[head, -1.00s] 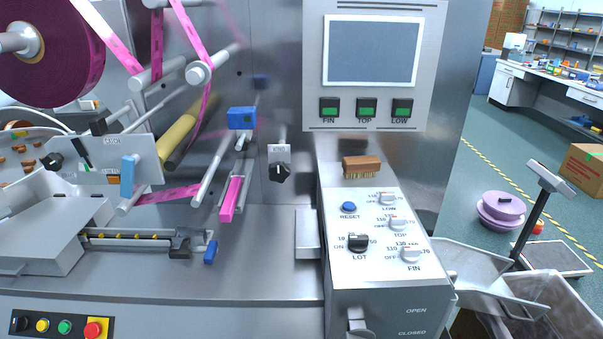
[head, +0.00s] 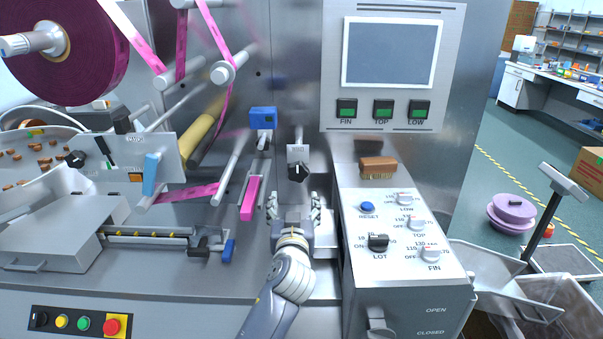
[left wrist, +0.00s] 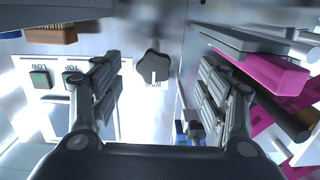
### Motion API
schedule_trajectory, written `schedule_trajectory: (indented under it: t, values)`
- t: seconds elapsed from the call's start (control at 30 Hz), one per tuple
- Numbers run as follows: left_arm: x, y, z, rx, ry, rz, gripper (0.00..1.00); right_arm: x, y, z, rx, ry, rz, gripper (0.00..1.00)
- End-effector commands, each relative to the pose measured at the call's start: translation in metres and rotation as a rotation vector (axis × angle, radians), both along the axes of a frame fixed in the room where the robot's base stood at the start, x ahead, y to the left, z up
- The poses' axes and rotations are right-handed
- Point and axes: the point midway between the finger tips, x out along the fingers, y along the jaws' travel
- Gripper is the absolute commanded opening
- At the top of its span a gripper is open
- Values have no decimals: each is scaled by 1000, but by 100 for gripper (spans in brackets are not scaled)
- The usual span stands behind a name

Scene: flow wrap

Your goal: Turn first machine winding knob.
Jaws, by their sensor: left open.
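A black knob (head: 298,172) sits on a small labelled plate on the machine's upright steel panel. My left gripper (head: 294,201) is just below and in front of it, with its fingers spread apart and empty. In the left wrist view the lobed black knob (left wrist: 153,66) lies between the two open fingers, clear of both, with a white mark on its face. The label lettering is too small to read surely. My right gripper is in neither view now.
A control box (head: 385,290) with several knobs stands right of my left gripper, with a brush (head: 379,167) behind its dials. A pink bar (head: 250,198) and a blue block (head: 263,118) are close on the left.

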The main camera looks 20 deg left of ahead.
Motion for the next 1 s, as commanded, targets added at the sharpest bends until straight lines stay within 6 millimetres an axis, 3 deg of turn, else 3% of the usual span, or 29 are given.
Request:
schedule_trajectory:
  t: [0.1, 0.2, 0.7, 1.0]
  values:
    - [10, -5, 21, 6, -51, -5, 68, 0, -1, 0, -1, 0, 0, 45]
    - [16, -5, 25, 8, -62, -7, 68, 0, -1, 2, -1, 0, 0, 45]
    - [83, 16, 25, 9, -58, -6, 68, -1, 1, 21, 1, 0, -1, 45]
    - [110, 23, 23, 7, -58, -7, 68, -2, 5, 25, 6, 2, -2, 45]
